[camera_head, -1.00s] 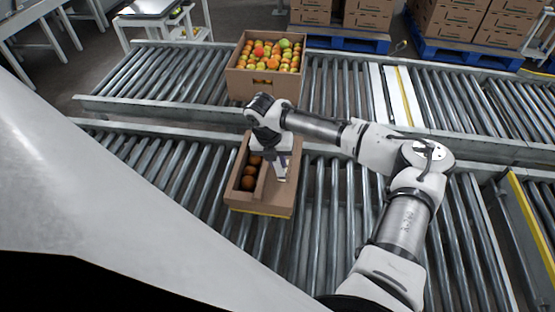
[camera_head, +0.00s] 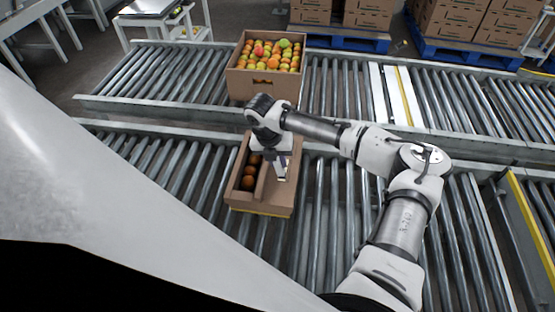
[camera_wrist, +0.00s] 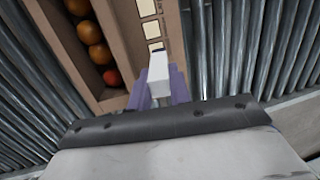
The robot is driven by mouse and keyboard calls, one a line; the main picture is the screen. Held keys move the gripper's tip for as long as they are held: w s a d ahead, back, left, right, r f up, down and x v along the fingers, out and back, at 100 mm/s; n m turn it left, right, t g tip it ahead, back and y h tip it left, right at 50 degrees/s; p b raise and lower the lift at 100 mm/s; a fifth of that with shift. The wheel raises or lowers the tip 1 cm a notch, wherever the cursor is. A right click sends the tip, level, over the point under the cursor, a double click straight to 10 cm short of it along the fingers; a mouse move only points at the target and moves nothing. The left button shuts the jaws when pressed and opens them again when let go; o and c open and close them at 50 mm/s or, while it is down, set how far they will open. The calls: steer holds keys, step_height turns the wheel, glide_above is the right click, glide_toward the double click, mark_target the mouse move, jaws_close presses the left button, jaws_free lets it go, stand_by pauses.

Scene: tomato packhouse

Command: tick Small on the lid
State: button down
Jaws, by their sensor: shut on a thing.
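A brown carton (camera_head: 232,194) stands on the near roller conveyor. Its left part is open, with a row of red-orange tomatoes (camera_wrist: 90,32). The flat brown lid (camera_head: 278,202) covers its right part. In the wrist view the lid carries a column of pale squares (camera_wrist: 150,29); no wording on them is readable. My gripper (camera_head: 281,168) is over the lid, pointing down. Its purple fingers are shut on a white block-like marker (camera_wrist: 158,68) with a dark tip. The tip is by the lowest visible square; whether it touches the lid I cannot tell.
A larger open carton (camera_head: 262,88) full of red, orange and green tomatoes stands on the far conveyor (camera_head: 165,75). Stacked cartons (camera_head: 465,22) on blue pallets are behind. The near conveyor's rollers (camera_head: 335,215) are clear to the right of the carton.

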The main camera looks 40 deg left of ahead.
steer(key=shift+f, duration=0.45)
stand_by(0.5)
steer(key=shift+w+a, duration=0.2)
steer(key=shift+a, duration=0.35)
steer(key=shift+s+d, duration=0.25)
steer(key=shift+d, duration=0.4)
stand_by(0.4)
steer(key=shift+w+a, duration=0.25)
steer(key=shift+a, duration=0.35)
steer(key=shift+w+a, duration=0.2)
steer(key=shift+a, duration=0.4)
stand_by(0.3)
steer(key=shift+s+d+p, duration=0.25)
steer(key=shift+d+p, duration=0.05)
steer(key=shift+d, duration=0.35)
steer(key=shift+s+d+p, duration=0.2)
steer(key=shift+d+p, duration=0.1)
steer(key=shift+d, duration=0.3)
stand_by(0.5)
steer(key=shift+w+a, duration=0.25)
steer(key=shift+a, duration=0.4)
steer(key=shift+w+a, duration=0.2)
steer(key=shift+a, duration=0.45)
stand_by(0.4)
steer(key=shift+d, duration=0.15)
stand_by(0.3)
